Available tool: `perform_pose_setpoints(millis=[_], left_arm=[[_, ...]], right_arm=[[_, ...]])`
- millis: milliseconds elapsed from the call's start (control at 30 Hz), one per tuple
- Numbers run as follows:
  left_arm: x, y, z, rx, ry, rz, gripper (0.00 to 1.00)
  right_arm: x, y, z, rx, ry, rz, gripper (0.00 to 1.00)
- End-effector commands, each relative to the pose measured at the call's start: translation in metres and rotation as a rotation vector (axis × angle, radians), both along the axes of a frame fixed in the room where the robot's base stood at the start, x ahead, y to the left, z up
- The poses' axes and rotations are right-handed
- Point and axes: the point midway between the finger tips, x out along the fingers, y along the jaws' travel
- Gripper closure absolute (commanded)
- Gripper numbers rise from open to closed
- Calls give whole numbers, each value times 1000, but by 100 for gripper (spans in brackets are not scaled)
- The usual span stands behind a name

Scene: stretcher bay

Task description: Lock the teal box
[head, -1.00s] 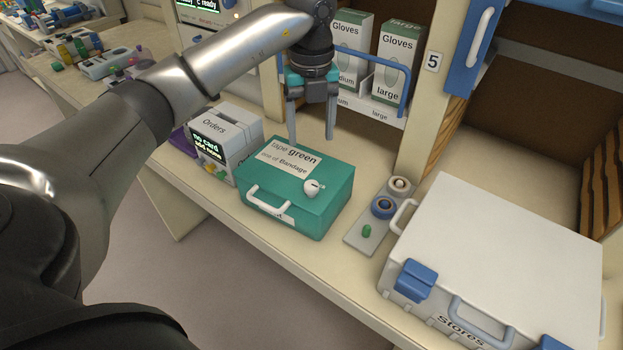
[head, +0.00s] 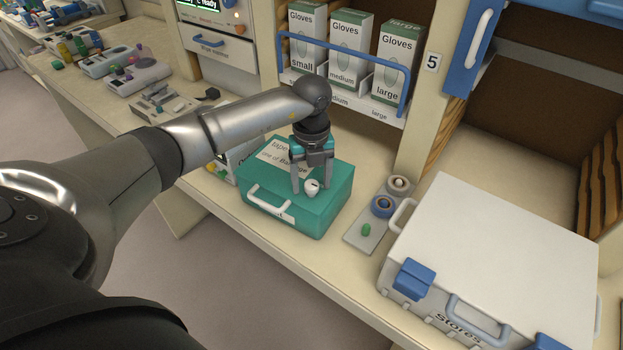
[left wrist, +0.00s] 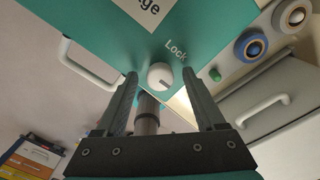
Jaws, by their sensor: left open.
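The teal box (head: 327,213) sits closed on the counter, with a white handle (head: 270,203) on its front and a paper label on its lid. A white round knob (head: 311,187) is on the lid; in the left wrist view the knob (left wrist: 160,75) shows a dark slot mark beside the word "Lock". My left gripper (head: 311,190) is open above the lid, its fingers on either side of the knob. In the left wrist view the knob lies between and just beyond the fingertips (left wrist: 163,80); I cannot tell if they touch it. My right gripper is out of view.
A grey tray (head: 361,238) with tape rolls and a green piece lies right of the box. A large white Stores case (head: 500,255) stands farther right. Glove boxes (head: 349,48) stand in a blue-railed rack behind. An Orders box is partly hidden by my arm.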

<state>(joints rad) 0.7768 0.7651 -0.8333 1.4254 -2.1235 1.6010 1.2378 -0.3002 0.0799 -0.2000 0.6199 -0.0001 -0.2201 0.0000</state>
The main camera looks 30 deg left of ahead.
Motion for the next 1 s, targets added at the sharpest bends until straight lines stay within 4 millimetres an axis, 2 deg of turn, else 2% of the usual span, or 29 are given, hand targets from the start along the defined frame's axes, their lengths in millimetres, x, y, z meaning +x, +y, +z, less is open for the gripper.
perform_pose_setpoints(millis=[100,700,1000], left_arm=[[0,0,0,0,0,0,31],[0,0,1,0,0,0,98],[0,0,1,-1,-1,-6,100]], right_arm=[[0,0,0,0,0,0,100],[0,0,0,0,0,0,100],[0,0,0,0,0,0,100]])
